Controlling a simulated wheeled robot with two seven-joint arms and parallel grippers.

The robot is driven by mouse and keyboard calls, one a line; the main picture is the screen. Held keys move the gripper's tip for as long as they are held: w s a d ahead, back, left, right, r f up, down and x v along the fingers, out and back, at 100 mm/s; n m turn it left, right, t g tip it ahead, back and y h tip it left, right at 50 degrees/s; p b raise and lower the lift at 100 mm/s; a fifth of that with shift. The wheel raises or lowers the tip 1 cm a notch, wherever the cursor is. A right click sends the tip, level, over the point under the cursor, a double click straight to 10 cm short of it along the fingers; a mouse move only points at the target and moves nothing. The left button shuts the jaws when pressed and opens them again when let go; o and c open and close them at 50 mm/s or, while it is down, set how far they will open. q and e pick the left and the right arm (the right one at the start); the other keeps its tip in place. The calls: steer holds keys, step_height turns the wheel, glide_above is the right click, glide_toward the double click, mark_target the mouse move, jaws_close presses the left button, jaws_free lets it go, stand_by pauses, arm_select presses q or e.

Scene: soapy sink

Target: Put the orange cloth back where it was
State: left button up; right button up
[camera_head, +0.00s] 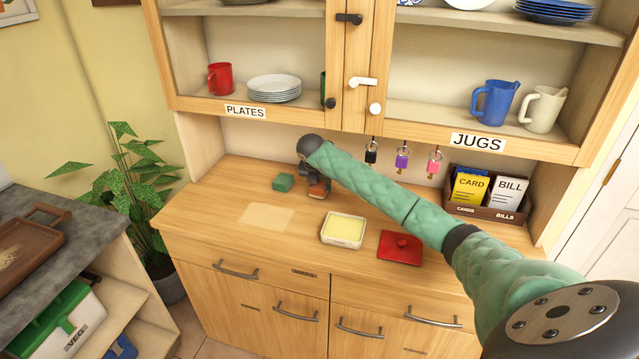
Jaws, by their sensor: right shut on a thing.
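My right arm reaches in from the right across the wooden sideboard top (200,215). My right gripper (318,187) is low over the back of the top and is shut on a small orange-brown thing, which looks like the orange cloth (318,193). Much of the cloth is hidden by the gripper, and I cannot tell whether it touches the wood. A paler rectangular patch (266,217) shows on the wood, in front and to the left of the gripper. My left gripper is not in view.
A green block (283,182) lies just left of the gripper. An open dish of yellow stuff (343,230) and a red lid (401,247) are in front. The top's left front is clear.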

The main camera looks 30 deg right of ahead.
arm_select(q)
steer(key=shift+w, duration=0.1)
arm_select(e)
steer(key=shift+f, duration=0.15)
steer(key=o, duration=1)
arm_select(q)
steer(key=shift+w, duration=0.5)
arm_select(e)
steer(key=shift+o, duration=0.2)
steer(key=shift+f, duration=0.1)
